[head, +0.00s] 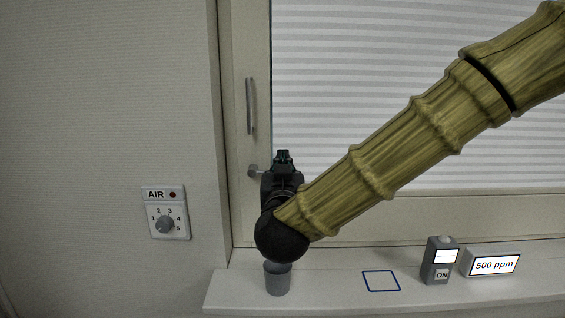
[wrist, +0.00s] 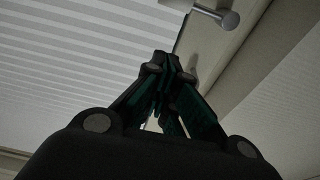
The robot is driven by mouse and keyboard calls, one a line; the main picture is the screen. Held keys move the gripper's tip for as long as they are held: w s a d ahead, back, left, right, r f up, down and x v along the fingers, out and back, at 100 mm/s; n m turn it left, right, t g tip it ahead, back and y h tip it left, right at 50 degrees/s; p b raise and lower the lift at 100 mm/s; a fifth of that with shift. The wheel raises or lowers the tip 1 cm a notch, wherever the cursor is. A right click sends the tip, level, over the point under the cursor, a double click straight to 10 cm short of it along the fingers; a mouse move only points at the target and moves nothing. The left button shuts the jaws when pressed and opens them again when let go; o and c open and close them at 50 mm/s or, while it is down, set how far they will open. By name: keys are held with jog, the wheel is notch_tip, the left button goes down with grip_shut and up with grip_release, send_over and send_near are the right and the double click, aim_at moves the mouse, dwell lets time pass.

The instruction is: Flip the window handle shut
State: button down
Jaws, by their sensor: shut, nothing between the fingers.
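A small grey metal handle (head: 254,171) with a round end sits low on the left window frame. It also shows at the top of the wrist view as a short bar with a round knob (wrist: 230,19). A longer vertical grey bar (head: 250,106) is fixed higher on the same frame. I cannot tell whether the window is latched. My gripper (head: 283,154) points up just right of the small handle in the head view, its fingers closed and empty. In the wrist view the closed fingertips (wrist: 167,60) lie below and left of the knob, apart from it in the picture.
A white sill (head: 335,290) runs below the window. On it stand a grey cup-like object (head: 278,281) under my wrist, a grey ON device (head: 438,262) and a 500 ppm display (head: 490,263). A blue square outline (head: 381,281) is empty. An AIR dial (head: 165,222) is on the left wall.

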jog(key=w+p, duration=0.1)
jog(key=w, duration=0.2)
jog(key=w+r+p, duration=0.1)
jog(key=w, duration=0.2)
jog(key=w+p, duration=0.2)
jog(key=w, duration=0.1)
jog(key=shift+w+r, duration=0.3)
jog(key=shift+w, duration=0.1)
jog(key=shift+s+f+p, duration=0.3)
jog(key=shift+f, duration=0.75)
jog(key=shift+s+f+p, duration=0.25)
jog(key=shift+f, duration=0.8)
